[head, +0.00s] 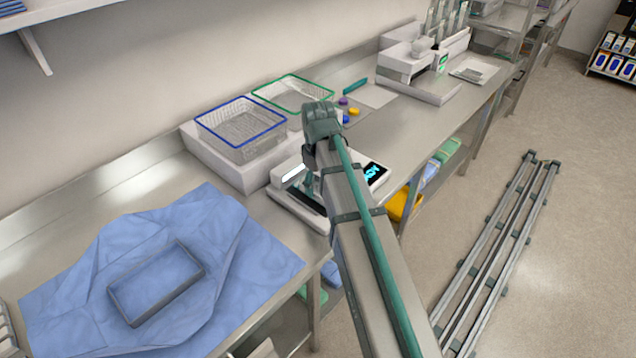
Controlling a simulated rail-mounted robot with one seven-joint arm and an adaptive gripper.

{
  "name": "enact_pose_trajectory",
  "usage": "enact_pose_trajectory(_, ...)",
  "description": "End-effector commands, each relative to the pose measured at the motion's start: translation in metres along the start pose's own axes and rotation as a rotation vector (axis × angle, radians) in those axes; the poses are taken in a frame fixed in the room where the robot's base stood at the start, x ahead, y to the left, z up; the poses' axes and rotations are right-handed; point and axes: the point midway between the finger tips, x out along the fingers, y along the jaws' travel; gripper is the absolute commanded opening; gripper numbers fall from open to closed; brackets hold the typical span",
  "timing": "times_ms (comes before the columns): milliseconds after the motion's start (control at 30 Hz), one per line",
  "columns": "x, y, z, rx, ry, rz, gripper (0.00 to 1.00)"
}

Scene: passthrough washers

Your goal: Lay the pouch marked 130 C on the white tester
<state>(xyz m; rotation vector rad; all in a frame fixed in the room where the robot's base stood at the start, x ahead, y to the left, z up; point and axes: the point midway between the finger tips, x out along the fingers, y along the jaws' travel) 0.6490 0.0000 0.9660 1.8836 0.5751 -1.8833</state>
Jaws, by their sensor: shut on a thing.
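The white tester (283,200) sits on the steel bench, low and flat. Its dark display (375,172) with cyan marks shows to the right of my arm. My gripper (309,184) hangs over the tester, its greenish fingers partly hidden by my arm. It is shut on a small white flat thing, which looks like the pouch (293,174), sticking out to the left. The pouch appears above the tester's top; whether it touches is not clear. The 130 C marking is not readable from here.
A blue-rimmed basket (241,126) and a green-rimmed basket (293,94) stand behind the tester. A blue wrap with a grey-rimmed tray (156,284) lies at the left. Small coloured discs (354,112) and a white machine (408,65) are farther along the bench.

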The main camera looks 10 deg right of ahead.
Motion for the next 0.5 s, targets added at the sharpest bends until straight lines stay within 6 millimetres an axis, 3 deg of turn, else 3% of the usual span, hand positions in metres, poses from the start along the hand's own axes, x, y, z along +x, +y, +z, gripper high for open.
enact_pose_trajectory(500,0.014,0.000,0.000,0.000,-0.001,0.000,0.49)
